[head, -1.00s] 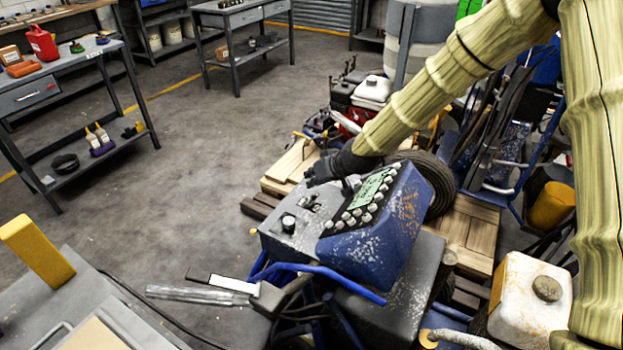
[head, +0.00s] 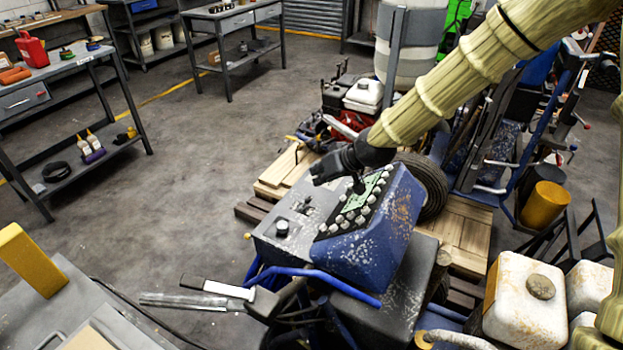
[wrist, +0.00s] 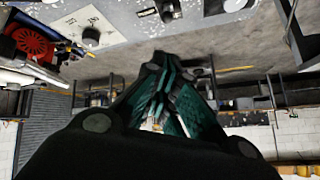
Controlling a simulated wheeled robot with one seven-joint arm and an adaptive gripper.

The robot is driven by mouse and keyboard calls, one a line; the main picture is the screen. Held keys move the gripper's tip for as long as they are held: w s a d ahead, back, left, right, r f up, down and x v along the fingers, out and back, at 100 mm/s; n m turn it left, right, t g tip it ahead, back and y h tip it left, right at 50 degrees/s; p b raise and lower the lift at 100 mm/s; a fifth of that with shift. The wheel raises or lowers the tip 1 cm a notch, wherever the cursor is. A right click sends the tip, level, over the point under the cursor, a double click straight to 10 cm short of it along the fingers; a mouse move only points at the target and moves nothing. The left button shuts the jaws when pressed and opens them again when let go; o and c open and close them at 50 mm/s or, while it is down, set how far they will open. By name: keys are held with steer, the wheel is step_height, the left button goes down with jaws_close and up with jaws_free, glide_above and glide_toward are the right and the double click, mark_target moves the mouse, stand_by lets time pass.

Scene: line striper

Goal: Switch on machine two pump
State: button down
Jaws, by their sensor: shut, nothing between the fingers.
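A blue, paint-worn control console (head: 375,240) stands in the middle of the head view, with a green display and rows of round buttons. The wrist view shows this panel upside down at the top, with the knob (wrist: 91,37) and switches (wrist: 158,12). My gripper (head: 318,180) is shut and empty, above the panel's far edge and apart from the switches. Its fingers (wrist: 163,95) meet in the wrist view. No machine number is readable.
Blue handlebars (head: 320,278) with a grey lever lie at the console's near side. A wheel and pallets (head: 460,225) are behind it. A white tank (head: 525,300) stands at right. Open floor (head: 190,180) lies left, before a bench (head: 60,75).

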steer(key=shift+v, duration=2.25)
